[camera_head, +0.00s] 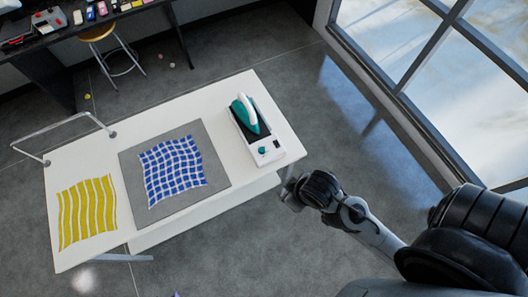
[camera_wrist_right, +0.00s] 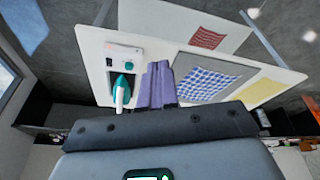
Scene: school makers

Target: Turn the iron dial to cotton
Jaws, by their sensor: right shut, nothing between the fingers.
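The white and teal iron (camera_head: 247,113) rests on its station (camera_head: 265,158) at the right end of the white table. It also shows in the right wrist view (camera_wrist_right: 122,91). A small teal dial (camera_head: 262,150) sits on the white front panel of the station; its setting and labels are too small to read. My right gripper (camera_head: 289,191) is just off the table's right front corner, apart from the station and dial. Its shut fingers (camera_wrist_right: 159,83) show in the right wrist view, with nothing between them. My left gripper is in neither view.
A blue checked cloth (camera_head: 172,169) lies on a grey mat (camera_head: 215,183) mid-table. A yellow striped cloth (camera_head: 87,210) lies at the left end. A red cloth (camera_wrist_right: 207,39) shows on a lower shelf. A stool (camera_head: 99,35) and dark bench stand behind. The floor right of the table is clear.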

